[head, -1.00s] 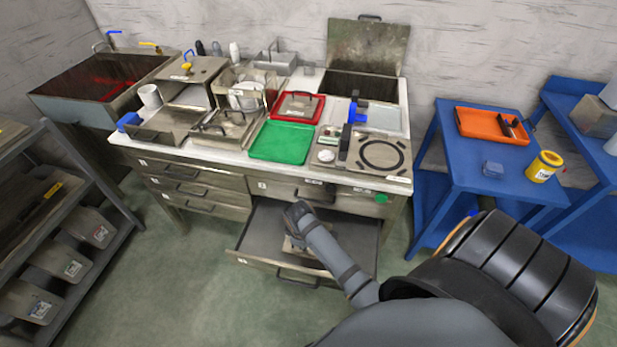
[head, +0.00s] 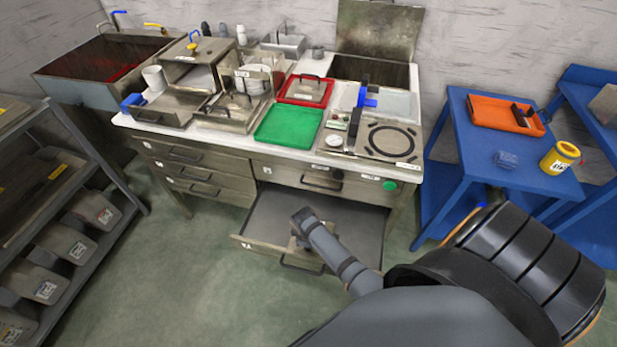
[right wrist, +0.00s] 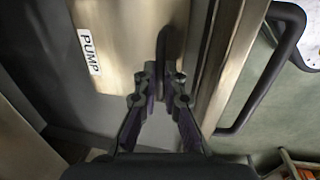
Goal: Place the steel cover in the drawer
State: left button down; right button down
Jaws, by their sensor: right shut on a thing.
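The open drawer (head: 270,222) is pulled out under the workbench, and its front also shows in the right wrist view (right wrist: 237,60). A steel cover (right wrist: 125,40) with a white PUMP label and a dark upright handle lies within the drawer's outline, close behind the drawer front. My right gripper (right wrist: 165,78) is shut on that handle. In the head view my right gripper (head: 302,222) is over the drawer and hides most of the cover. I cannot tell whether the cover touches the drawer floor. My left gripper is out of view.
The drawer's bar handle (head: 300,266) sticks out in front. The worktop above holds a green tray (head: 289,124), a red tray (head: 292,99) and several metal boxes. A blue table (head: 505,160) stands at the right and a grey rack (head: 95,160) at the left. The floor between is clear.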

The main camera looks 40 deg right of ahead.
jog(key=c, duration=1.5)
grip_release()
jog(key=shift+o, duration=0.2)
notch_tip(320, 180, up, 12)
jog(key=s+a+p, duration=0.1)
jog(key=p, duration=0.1)
jog(key=shift+s+a+f+p, duration=0.15)
jog(key=shift+s+a+p, duration=0.05)
jog(key=shift+a+p, duration=0.1)
